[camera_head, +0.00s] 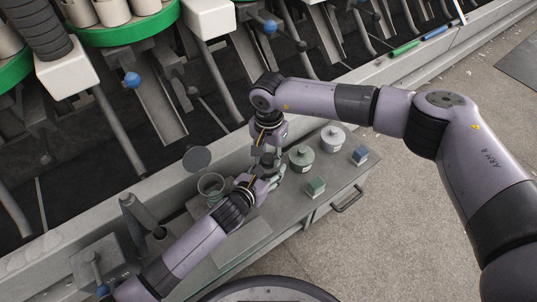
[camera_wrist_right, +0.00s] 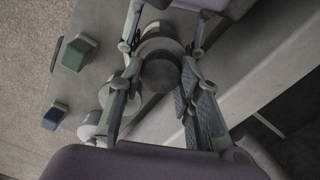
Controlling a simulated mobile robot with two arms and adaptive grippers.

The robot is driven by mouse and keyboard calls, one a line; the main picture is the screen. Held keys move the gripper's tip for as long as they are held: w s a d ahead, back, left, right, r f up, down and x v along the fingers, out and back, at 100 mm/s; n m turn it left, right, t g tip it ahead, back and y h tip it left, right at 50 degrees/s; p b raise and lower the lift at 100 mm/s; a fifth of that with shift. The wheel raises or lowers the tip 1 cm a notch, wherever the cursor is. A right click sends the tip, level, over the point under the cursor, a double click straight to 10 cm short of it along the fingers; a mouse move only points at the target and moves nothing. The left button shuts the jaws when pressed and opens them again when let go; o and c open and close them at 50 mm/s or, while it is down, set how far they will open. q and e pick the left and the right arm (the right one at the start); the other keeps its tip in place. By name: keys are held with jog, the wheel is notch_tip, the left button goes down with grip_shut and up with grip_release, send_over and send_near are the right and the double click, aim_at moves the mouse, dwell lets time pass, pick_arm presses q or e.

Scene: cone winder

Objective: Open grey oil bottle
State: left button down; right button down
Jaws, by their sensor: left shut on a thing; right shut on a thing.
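The grey oil bottle (camera_head: 268,160) is mostly hidden between my two grippers over the grey table. In the right wrist view its dark round cap (camera_wrist_right: 160,73) faces the camera, with the wider grey body (camera_wrist_right: 157,42) behind it. My left gripper (camera_head: 274,174) is shut on the bottle's body from the front; its fingers show at the top of the wrist view (camera_wrist_right: 163,38). My right gripper (camera_head: 266,151) comes from above and is shut on the cap, a finger on each side (camera_wrist_right: 155,85). Whether the cap is loose cannot be told.
A grey-green lidded pot (camera_head: 301,158) and a white lidded pot (camera_head: 332,139) stand just right of the grippers. A green block (camera_head: 316,187) and a blue block (camera_head: 360,154) lie on the table. An open jar (camera_head: 211,186) stands left. The winder machine runs along the back.

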aim_at(268, 158)
jog(key=n, duration=0.4)
jog(key=shift+n, duration=0.3)
jog(key=shift+r, duration=0.25)
jog(key=shift+r, duration=0.9)
jog(key=shift+r, duration=2)
pick_arm(q)
jog(key=c, duration=0.7)
grip_release()
jog(key=shift+s, duration=0.1)
